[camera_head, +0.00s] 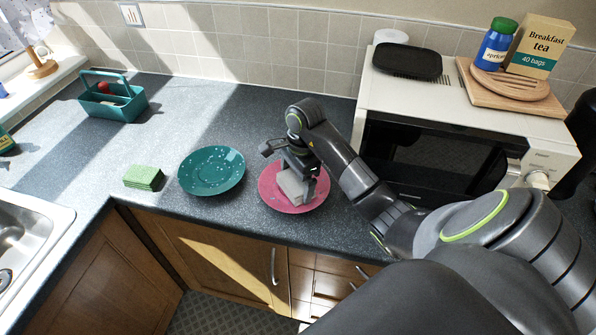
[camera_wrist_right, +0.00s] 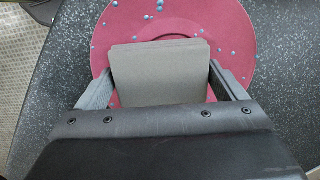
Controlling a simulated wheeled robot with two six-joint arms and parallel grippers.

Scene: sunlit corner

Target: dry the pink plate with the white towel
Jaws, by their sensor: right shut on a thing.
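The pink plate (camera_head: 272,197) lies on the dark counter, left of the microwave. Blue drops dot its surface in the right wrist view (camera_wrist_right: 237,30), mostly along the far side and upper left. My right gripper (camera_head: 302,183) is over the plate, shut on the folded white towel (camera_head: 291,187). The towel looks grey in the right wrist view (camera_wrist_right: 160,70), between the two fingers. It is low over the plate's middle; I cannot tell whether it touches. The gripper and towel hide part of the plate. My left gripper is not in view.
A teal speckled plate (camera_head: 212,172) lies just left of the pink plate, with green sponges (camera_head: 143,177) further left. The microwave (camera_head: 450,125) stands close on the right. A teal caddy (camera_head: 113,103) sits at the back left; the sink (camera_head: 25,235) is front left.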

